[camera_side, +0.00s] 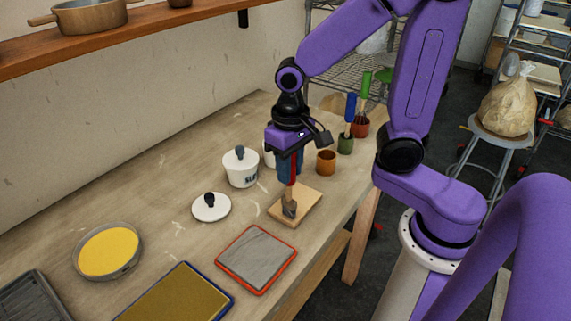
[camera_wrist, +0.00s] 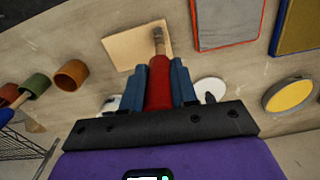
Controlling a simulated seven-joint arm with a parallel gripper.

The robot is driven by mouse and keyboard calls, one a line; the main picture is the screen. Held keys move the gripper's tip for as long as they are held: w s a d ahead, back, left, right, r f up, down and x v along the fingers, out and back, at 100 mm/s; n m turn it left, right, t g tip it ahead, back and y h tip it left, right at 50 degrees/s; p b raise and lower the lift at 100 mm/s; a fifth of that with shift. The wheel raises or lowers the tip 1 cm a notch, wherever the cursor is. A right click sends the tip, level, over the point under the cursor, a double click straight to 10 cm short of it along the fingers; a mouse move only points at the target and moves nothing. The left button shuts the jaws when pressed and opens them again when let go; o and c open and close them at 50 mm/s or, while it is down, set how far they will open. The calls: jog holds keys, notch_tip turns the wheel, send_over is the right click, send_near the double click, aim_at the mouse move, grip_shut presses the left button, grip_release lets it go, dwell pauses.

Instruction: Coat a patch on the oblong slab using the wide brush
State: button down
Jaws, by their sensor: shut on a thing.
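My gripper (camera_side: 290,165) is shut on the red handle of a brush (camera_side: 290,200), which points down with its grey-brown bristles lowest. In the wrist view my gripper (camera_wrist: 159,75) has its blue fingers on both sides of the brush's red handle (camera_wrist: 158,90). The bristles are over a pale wooden board (camera_side: 311,203); I cannot tell whether they touch it. An oblong olive-gold slab with a blue rim (camera_side: 180,296) lies at the front, cut off by the picture's lower edge. A squarer grey slab with a red rim (camera_side: 257,258) lies between it and the board.
A yellow round dish (camera_side: 108,252), a white lid (camera_side: 211,207) and a white pot (camera_side: 240,170) stand to the left. An orange-brown cup (camera_side: 326,162) and cups holding a blue-handled brush (camera_side: 349,108) and a green-handled brush (camera_side: 365,90) stand behind. A dark ribbed tray (camera_side: 35,298) is front left.

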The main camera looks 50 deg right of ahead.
jog(key=shift+d, duration=5.8)
jog(key=shift+w+a, duration=0.85)
jog(key=shift+a, duration=5.9)
jog(key=shift+w+d, duration=0.6)
jog(key=shift+d, duration=6.15)
notch_tip(320, 180, up, 8)
jog(key=shift+a, duration=0.1)
jog(key=shift+a, duration=0.1)
